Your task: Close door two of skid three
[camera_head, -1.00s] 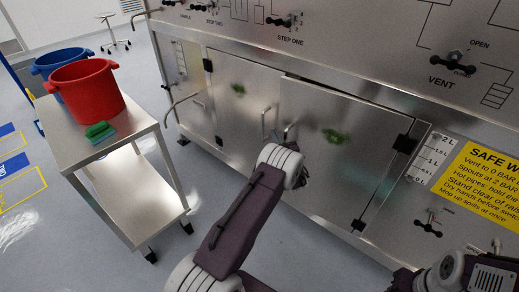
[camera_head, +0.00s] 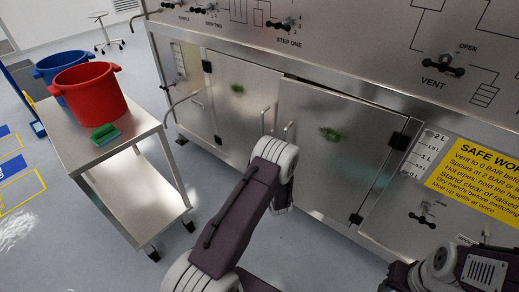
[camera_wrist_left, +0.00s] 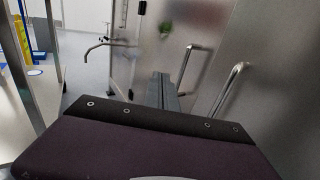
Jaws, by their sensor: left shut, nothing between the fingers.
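Two steel doors sit side by side in the skid's lower front: a left door (camera_head: 225,125) and a right door (camera_head: 345,155), each with a green smear. The right door looks slightly ajar, with a dark gap along its top edge. I cannot read which is door two. Their handles (camera_head: 266,118) (camera_head: 289,130) meet near the middle. In the left wrist view, my left gripper (camera_wrist_left: 163,82) is shut and empty, pointing between the left handle (camera_wrist_left: 186,65) and the right handle (camera_wrist_left: 230,88). In the head view my left wrist hides it. My right gripper is out of view.
Valve handles (camera_head: 443,66) line the panel above.

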